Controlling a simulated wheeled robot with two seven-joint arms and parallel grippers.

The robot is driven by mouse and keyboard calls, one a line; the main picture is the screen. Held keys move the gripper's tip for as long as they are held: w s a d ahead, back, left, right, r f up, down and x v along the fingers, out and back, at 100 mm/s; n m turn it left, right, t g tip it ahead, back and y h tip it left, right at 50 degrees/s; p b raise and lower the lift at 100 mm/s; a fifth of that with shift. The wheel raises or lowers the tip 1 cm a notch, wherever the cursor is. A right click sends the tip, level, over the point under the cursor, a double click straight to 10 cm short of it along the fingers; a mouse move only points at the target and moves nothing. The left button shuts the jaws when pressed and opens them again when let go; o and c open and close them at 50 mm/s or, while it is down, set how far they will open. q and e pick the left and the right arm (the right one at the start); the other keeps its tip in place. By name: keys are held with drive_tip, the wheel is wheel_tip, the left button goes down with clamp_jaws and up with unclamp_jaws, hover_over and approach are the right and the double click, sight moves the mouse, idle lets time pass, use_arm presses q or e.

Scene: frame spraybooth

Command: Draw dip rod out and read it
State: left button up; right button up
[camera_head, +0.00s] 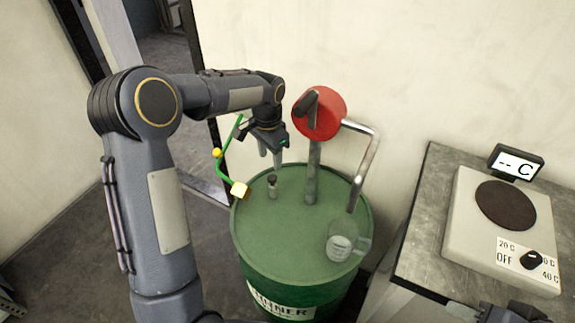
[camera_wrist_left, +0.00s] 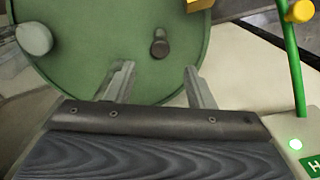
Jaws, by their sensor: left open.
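The green drum (camera_head: 300,254) stands in the middle of the head view. A short grey stub with a dark cap (camera_head: 272,187), apparently the dip rod's top end, stands upright on its lid. The dark cap also shows in the left wrist view (camera_wrist_left: 160,46), beyond and between the fingertips. My left gripper (camera_head: 270,161) is open and empty above the stub, pointing down, apart from it; its fingers also show in the wrist view (camera_wrist_left: 159,70). Any rod length inside the drum is hidden. My right gripper (camera_head: 508,313) shows only partly at the bottom right edge.
A pump with a red disc (camera_head: 325,112) and bent spout rises from the lid. A clear jug (camera_head: 343,242) stands under the spout. A green bent rod (camera_head: 222,168) with yellow ends is beside my left gripper. A hotplate (camera_head: 505,225) sits on the right bench.

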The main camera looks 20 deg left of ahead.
sight(272, 178)
use_arm(q)
drive_tip(key=shift+w+f, duration=0.25)
drive_tip(key=shift+f, duration=0.2)
wheel_tip(272, 178, down, 7)
drive_tip(key=shift+s+f+b, duration=0.1)
drive_tip(key=shift+b, duration=0.3)
clamp_jaws()
